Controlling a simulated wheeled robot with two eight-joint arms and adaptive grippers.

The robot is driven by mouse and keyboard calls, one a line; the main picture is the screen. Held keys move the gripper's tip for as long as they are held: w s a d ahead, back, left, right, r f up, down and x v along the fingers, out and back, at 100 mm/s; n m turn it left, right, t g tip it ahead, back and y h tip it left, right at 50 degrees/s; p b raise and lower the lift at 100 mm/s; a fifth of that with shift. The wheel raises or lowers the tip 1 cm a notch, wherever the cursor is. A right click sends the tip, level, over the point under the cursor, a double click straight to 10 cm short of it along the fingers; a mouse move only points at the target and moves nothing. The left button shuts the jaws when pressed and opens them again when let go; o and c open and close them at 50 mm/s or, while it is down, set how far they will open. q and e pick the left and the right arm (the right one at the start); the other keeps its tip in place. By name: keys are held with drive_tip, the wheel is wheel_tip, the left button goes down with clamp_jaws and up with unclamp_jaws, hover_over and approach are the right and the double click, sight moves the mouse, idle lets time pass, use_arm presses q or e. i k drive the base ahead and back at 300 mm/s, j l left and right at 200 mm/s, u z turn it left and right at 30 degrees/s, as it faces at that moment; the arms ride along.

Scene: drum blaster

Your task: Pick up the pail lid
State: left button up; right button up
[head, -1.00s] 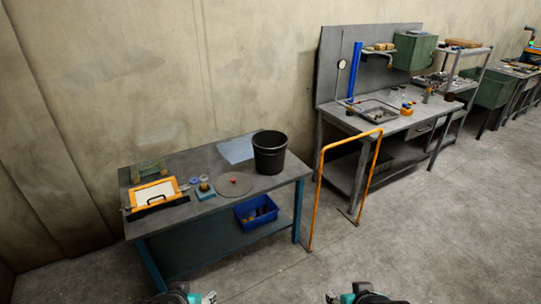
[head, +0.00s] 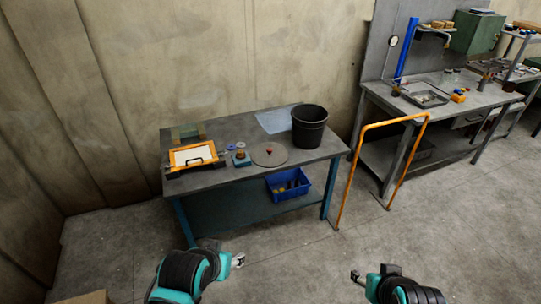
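The pail lid (head: 269,154) is a flat grey disc with a small red knob. It lies on the dark table (head: 222,179), in front of and left of the black pail (head: 309,127), which stands upright and open. My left gripper (head: 238,261) is low in the head view, in front of the table and apart from everything on it. My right gripper (head: 356,276) is at the lower right, also apart from the table. Both look empty, but their fingers are too small to read clearly.
A blue bin (head: 289,185) is on the lower shelf. An orange rail (head: 384,124) stands right of the table. Open floor lies in front.

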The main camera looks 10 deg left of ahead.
sight(268, 154)
drive_tip(key=i+j, duration=0.15)
drive_tip(key=i, duration=0.4)
drive_tip(key=i+j, duration=0.15)
drive_tip(key=i, duration=0.45)
drive_tip(key=i+j+z, duration=0.1)
drive_tip(key=i, duration=0.45)
drive_tip(key=i+j, duration=0.2)
drive_tip(key=i, duration=0.35)
